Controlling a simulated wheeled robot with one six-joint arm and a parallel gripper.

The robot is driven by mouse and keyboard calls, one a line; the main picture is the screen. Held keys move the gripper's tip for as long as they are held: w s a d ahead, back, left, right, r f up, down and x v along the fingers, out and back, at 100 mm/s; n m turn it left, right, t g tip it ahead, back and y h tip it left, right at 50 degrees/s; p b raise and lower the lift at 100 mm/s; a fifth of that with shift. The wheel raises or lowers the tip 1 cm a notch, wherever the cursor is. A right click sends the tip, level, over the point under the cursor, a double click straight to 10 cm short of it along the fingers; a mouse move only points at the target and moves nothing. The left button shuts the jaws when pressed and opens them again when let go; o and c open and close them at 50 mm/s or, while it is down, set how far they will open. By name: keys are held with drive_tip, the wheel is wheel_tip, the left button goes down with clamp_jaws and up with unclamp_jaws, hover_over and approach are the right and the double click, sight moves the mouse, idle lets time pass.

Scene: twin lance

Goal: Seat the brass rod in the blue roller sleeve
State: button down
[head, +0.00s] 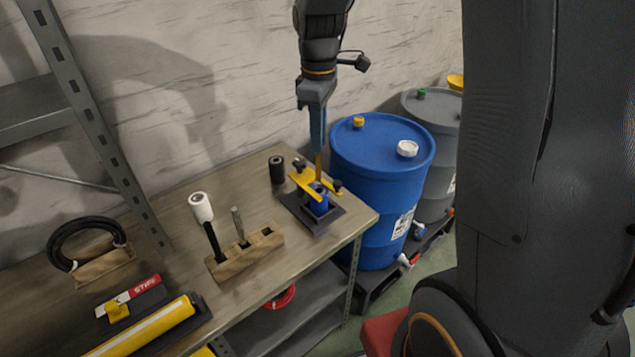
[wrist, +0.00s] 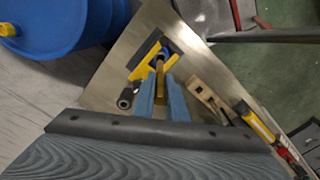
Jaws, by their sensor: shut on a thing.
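The blue roller sleeve (head: 321,204) stands upright in a dark square fixture (head: 298,208) with a yellow clamp bar (head: 303,183), near the bench's right corner. My gripper (head: 318,148) points down above it, shut on the brass rod (head: 318,168). The rod is near upright, its lower end at or just above the sleeve's mouth; I cannot tell whether it is inside. In the wrist view the brass rod (wrist: 160,88) shows between my fingers, with the yellow clamp bar (wrist: 145,62) and a bit of the blue sleeve (wrist: 163,54) beyond.
A black roller (head: 277,170) stands just left of the fixture. A wooden block (head: 246,256) holds a white-headed roller (head: 201,207) and a grey rod (head: 238,222). A blue drum (head: 378,160) stands behind and right of the bench. A yellow tool (head: 150,330) lies front left.

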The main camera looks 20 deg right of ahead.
sight(319, 180)
drive_tip(key=shift+f+b, duration=4.4)
drive_tip(key=shift+f, duration=1.25)
drive_tip(key=shift+f, duration=0.2)
drive_tip(key=c, duration=1.8)
unclamp_jaws()
drive_tip(key=shift+o, duration=0.2)
wheel_tip(319, 180, up, 12)
drive_tip(key=b, duration=0.2)
drive_tip(key=shift+r+b, duration=0.2)
drive_tip(key=shift+b, duration=0.1)
